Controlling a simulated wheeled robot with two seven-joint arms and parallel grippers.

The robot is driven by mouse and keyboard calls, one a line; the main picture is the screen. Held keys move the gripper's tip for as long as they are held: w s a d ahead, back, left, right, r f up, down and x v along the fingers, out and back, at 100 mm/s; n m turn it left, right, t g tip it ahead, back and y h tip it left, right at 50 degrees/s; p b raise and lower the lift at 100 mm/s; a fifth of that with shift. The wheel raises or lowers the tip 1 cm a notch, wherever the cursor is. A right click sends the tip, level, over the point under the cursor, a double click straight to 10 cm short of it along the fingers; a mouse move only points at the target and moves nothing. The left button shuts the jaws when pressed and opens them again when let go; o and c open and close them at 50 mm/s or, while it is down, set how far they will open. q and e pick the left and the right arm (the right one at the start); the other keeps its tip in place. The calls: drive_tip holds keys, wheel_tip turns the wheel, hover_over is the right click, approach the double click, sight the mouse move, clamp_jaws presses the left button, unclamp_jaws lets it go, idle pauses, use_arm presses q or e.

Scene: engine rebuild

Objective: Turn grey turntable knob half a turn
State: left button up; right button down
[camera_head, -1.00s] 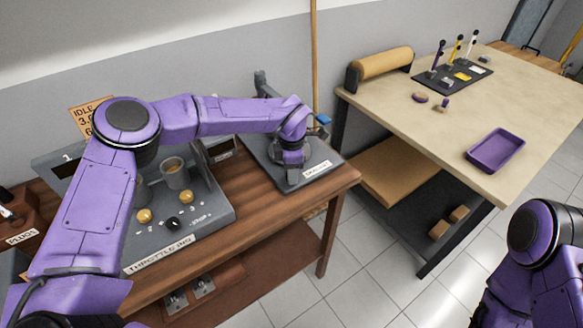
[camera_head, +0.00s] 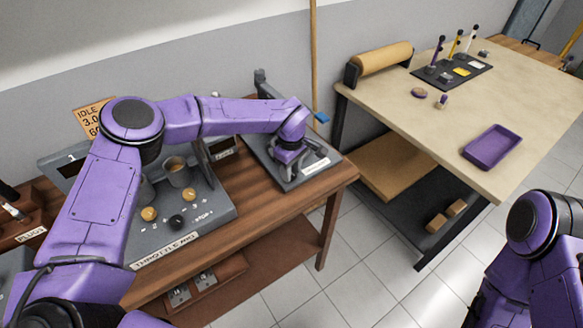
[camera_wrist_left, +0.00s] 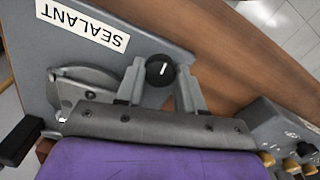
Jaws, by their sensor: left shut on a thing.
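My left gripper (camera_head: 288,162) is down at the grey sealant station (camera_head: 266,158) on the wooden bench. In the left wrist view the gripper (camera_wrist_left: 160,76) has one finger on each side of a dark round knob (camera_wrist_left: 159,69) with a white pointer line, and it is shut on it. A round metal turntable disc (camera_wrist_left: 85,84) lies beside the knob, partly covered by my gripper. The white SEALANT label (camera_wrist_left: 82,26) is near the knob. In the head view my gripper hides the knob. My right arm is at the lower right; its gripper is out of view.
The throttle panel (camera_head: 215,220) with several knobs and a metal cup (camera_head: 177,172) stands left of the station. A work table with a purple tray (camera_head: 492,147), a brown roll (camera_head: 381,63) and a black tool mat (camera_head: 452,72) is at the right. Open floor lies between.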

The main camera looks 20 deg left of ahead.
use_arm(q)
drive_tip(key=shift+s+d+f+m, duration=0.1)
drive_tip(key=shift+s+f+m, duration=0.2)
drive_tip(key=shift+m, duration=0.2)
drive_tip(key=o, duration=1)
drive_tip(key=shift+o, duration=0.2)
drive_tip(key=shift+w+r, duration=0.1)
drive_tip(key=shift+r, duration=0.05)
drive_tip(key=shift+w+r, duration=0.1)
drive_tip(key=shift+r, duration=0.15)
wheel_tip(320, 180, up, 10)
drive_tip(key=b, duration=0.3)
